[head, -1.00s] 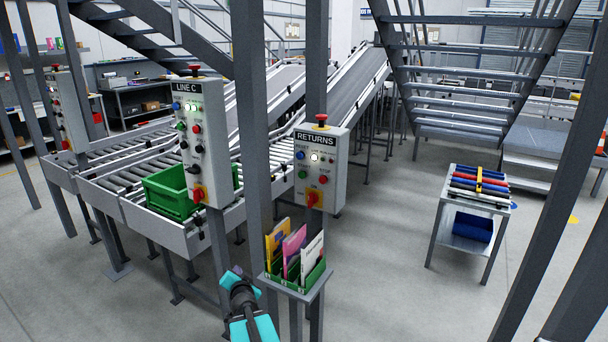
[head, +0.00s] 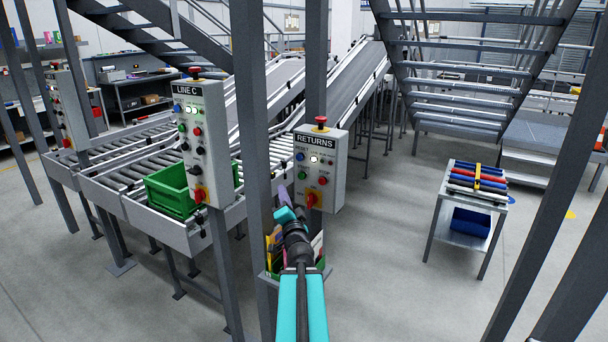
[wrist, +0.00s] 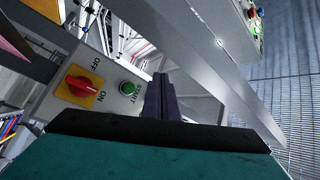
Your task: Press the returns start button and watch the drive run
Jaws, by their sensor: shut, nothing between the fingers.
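The RETURNS control box (head: 333,190) is a grey panel on a post, with a blue reset button (head: 300,156), a lit white lamp (head: 314,159), a red stop button (head: 323,181) and a red emergency stop (head: 320,122) on top. Its green start button (head: 302,174) also shows in the wrist view (wrist: 127,88), labelled START, beside a red rotary switch (wrist: 82,88) on a yellow plate. My gripper (head: 283,190) is shut and empty, just left of the box's lower left edge. In the wrist view its fingertips (wrist: 160,80) are right of the start button, apart from it in the picture.
A grey post (head: 253,130) stands close left of my gripper. A LINE C box (head: 205,140) hangs further left. A document holder (head: 272,276) sits below, partly behind my arm. A roller conveyor (head: 118,188) carries a green crate (head: 168,194). Floor is clear between here and a small cart (head: 440,225).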

